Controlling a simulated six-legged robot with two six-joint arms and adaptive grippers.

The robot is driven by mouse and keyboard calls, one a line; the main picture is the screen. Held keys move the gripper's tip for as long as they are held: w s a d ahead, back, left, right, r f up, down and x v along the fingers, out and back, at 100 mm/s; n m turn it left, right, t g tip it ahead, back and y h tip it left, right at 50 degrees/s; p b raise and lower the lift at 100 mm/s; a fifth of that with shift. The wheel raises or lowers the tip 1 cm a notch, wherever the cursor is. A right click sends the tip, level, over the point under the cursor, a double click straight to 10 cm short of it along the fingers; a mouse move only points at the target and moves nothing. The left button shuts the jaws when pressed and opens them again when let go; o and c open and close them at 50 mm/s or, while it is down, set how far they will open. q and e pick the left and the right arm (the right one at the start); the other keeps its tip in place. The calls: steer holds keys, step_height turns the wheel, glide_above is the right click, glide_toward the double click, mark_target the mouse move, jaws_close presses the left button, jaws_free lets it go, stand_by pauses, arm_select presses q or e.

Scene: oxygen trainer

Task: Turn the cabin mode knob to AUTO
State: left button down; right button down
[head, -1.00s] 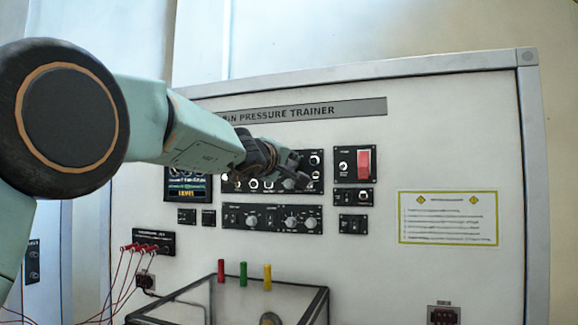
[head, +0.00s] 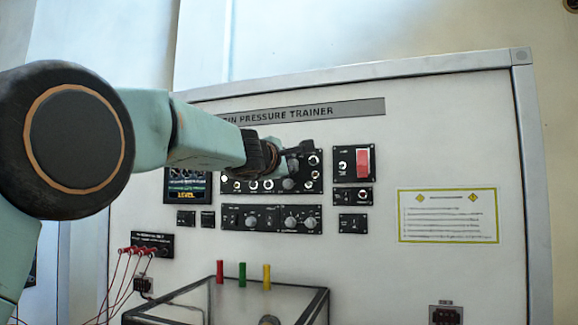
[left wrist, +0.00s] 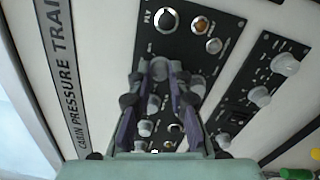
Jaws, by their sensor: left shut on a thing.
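My left gripper (head: 297,150) reaches in from the left to the upper black panel (head: 232,186) of the trainer. In the left wrist view, the two purple-grey fingers (left wrist: 160,80) are closed around a small grey knob (left wrist: 159,67) on that panel. The fingers hide part of it, and I cannot read its label or pointer, so I cannot tell if it is the cabin mode knob. A larger grey knob (head: 289,183) lies just below the gripper in the head view and is free. My right gripper is not in view.
Several small knobs and switches crowd the upper panel around the fingers. A lower black panel (head: 271,217) has more grey knobs. A red guarded switch (head: 363,162) is to the right. A clear box with red, green and yellow posts (head: 243,272) stands below, beside red cables (head: 128,270).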

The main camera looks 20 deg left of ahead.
arm_select(q)
steer(key=shift+a+n, duration=0.1)
steer(key=shift+n, duration=0.2)
stand_by(0.4)
steer(key=c, duration=1.3)
jaws_free()
steer(key=shift+a, duration=0.1)
steer(key=shift+o, duration=0.2)
steer(key=shift+d, duration=0.2)
